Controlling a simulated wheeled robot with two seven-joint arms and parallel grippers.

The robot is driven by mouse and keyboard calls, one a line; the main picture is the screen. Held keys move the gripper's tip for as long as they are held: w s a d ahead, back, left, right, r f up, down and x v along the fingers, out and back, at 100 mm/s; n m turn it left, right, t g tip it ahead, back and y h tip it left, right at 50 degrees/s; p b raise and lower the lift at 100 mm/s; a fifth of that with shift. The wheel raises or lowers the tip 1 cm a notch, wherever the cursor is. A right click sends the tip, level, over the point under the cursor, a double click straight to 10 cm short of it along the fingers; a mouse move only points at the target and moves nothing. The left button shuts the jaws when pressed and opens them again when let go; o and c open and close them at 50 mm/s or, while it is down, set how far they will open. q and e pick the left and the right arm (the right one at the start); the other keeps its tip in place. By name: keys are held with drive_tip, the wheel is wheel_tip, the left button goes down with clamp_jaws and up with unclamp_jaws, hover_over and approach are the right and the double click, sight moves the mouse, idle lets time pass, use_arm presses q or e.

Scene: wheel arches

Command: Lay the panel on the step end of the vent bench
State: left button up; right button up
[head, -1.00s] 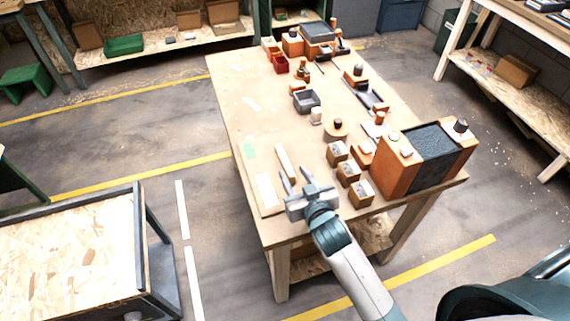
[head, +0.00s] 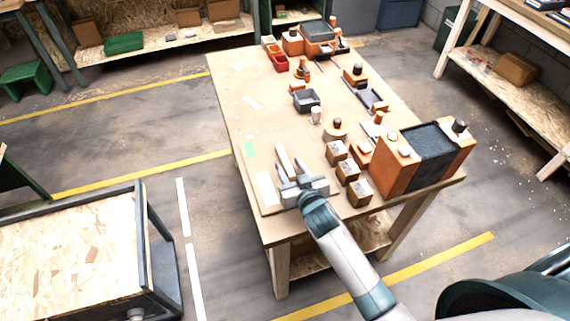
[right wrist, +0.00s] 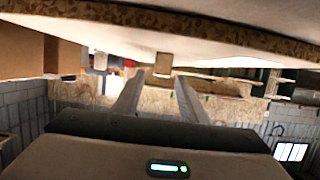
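A thin pale panel (head: 268,205) with a white rectangle on it appears to lie at the near left corner of the wooden bench top (head: 240,110). A raised beige bar (head: 284,155) stands on it. My right gripper (head: 290,166) is low over that corner, fingers apart on either side of the bar's near end. In the right wrist view, which looks upside down, the open fingers (right wrist: 158,97) point toward the bar's end (right wrist: 163,65); nothing is clamped. The panel's speckled edge (right wrist: 200,28) runs across the top. My left gripper is out of view.
An orange box with a dark grey top (head: 432,150) stands at the bench's right edge. Small wooden blocks (head: 347,172) stand between it and my right gripper. A grey bin (head: 306,101) and red trays (head: 280,62) are farther back. The bench's left middle is mostly clear.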

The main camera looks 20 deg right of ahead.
sight(285, 159)
drive_tip(key=shift+p+x, duration=0.35)
drive_tip(key=shift+x, duration=1.2)
drive_tip(key=shift+f, duration=0.15)
drive_tip(key=shift+c, duration=0.3)
clamp_jaws()
